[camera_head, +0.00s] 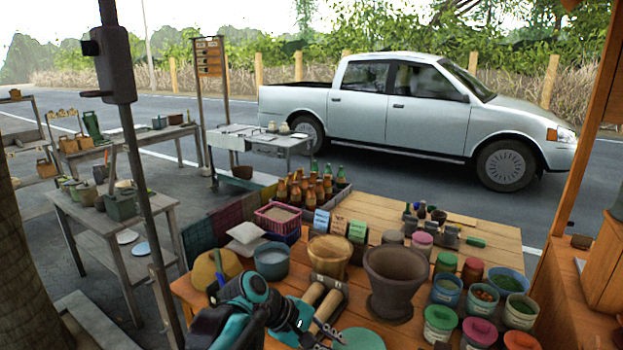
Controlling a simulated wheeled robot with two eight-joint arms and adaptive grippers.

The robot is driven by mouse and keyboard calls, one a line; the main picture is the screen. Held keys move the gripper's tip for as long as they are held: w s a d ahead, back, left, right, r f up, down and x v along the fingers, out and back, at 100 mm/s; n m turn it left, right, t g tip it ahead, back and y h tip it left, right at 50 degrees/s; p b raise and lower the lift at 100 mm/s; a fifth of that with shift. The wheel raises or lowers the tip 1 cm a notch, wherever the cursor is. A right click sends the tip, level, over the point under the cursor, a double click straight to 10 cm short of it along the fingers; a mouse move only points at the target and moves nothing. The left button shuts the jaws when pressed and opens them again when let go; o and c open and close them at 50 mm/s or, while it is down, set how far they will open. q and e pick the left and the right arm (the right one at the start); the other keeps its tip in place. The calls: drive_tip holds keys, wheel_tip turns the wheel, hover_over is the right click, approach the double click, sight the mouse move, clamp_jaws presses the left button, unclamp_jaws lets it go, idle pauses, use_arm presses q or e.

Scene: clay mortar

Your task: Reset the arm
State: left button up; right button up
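My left arm, teal and black, comes in at the bottom of the head view, left of the middle. My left gripper (322,334) is low over the near edge of the wooden table, by the lower end of a light wooden pestle-like rod (328,304). A second, similar rod (311,294) lies beside it. The fingers are small and partly cut off by the frame, so I cannot tell whether they grip the rod. A brown clay mortar (393,285) stands upright on the table, to the right of the rods and apart from the gripper. My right gripper is not in view.
Close behind the gripper stand a wooden bowl (330,257) and a grey-blue pot (272,261). Several lidded jars (440,322) crowd the table's right side. A crate of bottles (312,190) stands behind. Bare tabletop (375,212) shows at the back. A post rises at left.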

use_arm(q)
drive_tip(key=s+a+f+m+t+y, duration=0.2)
drive_tip(key=s+a, duration=0.5)
drive_tip(key=a, duration=0.4)
drive_tip(key=s+a+f+m+t+y, duration=0.3)
drive_tip(key=s+a+m+y, duration=0.3)
drive_tip(key=a, duration=0.5)
drive_tip(key=shift+s+a+f+m, duration=0.2)
drive_tip(key=shift+s+f+m, duration=0.55)
drive_tip(key=shift+s, duration=0.35)
